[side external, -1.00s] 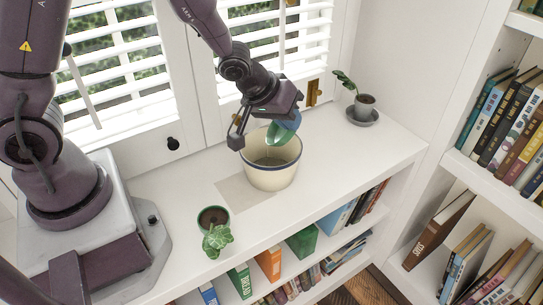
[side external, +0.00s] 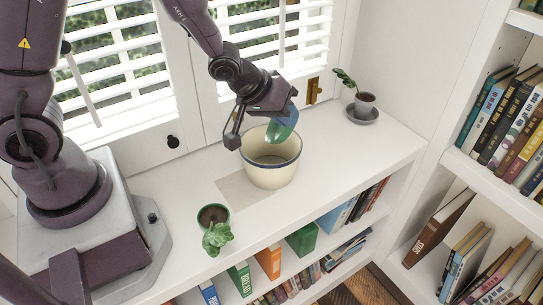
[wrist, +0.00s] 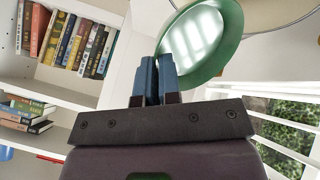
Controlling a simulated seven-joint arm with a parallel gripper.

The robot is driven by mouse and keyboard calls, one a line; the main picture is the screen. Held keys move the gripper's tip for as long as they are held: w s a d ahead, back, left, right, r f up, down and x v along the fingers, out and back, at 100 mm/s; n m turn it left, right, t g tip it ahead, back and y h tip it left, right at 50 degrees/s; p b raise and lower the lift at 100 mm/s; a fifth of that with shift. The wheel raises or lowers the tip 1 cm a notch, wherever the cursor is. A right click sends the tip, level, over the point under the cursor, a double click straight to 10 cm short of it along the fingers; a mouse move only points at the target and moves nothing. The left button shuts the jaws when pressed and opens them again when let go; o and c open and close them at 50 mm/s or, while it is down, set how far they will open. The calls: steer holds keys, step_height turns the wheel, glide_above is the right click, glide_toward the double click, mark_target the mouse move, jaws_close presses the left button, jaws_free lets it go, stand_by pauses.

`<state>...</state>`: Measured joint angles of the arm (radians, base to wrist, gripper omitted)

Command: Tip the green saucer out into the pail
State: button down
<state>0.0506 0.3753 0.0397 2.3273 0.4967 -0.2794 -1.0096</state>
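The green saucer (side external: 281,129) is held steeply tilted above the cream pail (side external: 272,177) with a dark blue rim, which stands upright on the white shelf top. My gripper (side external: 290,116) has its blue fingers close together on the saucer's edge. In the wrist view the fingers (wrist: 157,78) pinch the rim of the saucer (wrist: 205,45), whose pale, shiny face shows with nothing visible lying on it. Part of the pail (wrist: 270,14) shows behind the saucer at the upper right. The pail's far inside is partly hidden, so its contents cannot be made out.
A green pot with a leafy plant (side external: 215,233) stands at the front left. A flat greyish patch (side external: 240,193) lies beside the pail. Shuttered windows (side external: 110,70) are close behind.

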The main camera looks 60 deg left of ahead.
steer(key=w+d+f+g+y+b, duration=0.5)
steer(key=w+d+g, duration=0.1)
steer(key=w+g, duration=0.3)
steer(key=shift+w+d+f+m+y, duration=0.2)
steer(key=shift+w+m+y, duration=0.2)
steer(key=shift+w, duration=0.05)
stand_by(0.7)
stand_by(1.0)
